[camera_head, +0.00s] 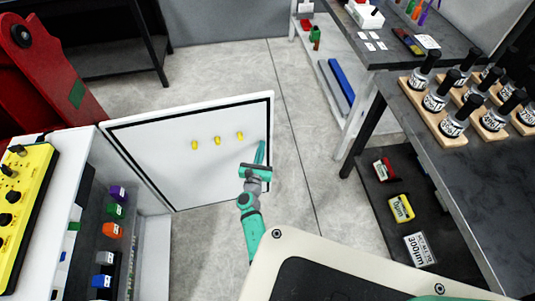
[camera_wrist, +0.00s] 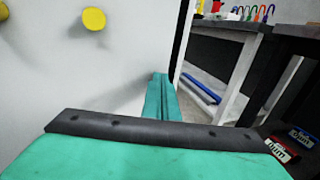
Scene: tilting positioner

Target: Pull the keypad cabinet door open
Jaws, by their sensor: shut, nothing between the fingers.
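The white cabinet door (camera_head: 160,150) with a black seal stands swung wide open from the cabinet (camera_head: 150,235) at left, its inner face with yellow pegs toward me. In the wrist view the door (camera_wrist: 120,70) fills the left, with a yellow peg (camera_wrist: 93,18) near the top. My gripper (camera_head: 260,152) is shut and empty at the door's inner face, close to its free edge. The shut fingers also show in the wrist view (camera_wrist: 160,95). I cannot tell whether they touch the door. The door's outer face and any keypad on it are hidden.
A yellow panel with black knobs (camera_head: 22,195) lies on the cabinet top. Coloured tagged items (camera_head: 112,230) line the cabinet inside. A dark table (camera_head: 480,180) with bottles in wooden racks stands right. Grey floor (camera_head: 305,190) is clear between door and table.

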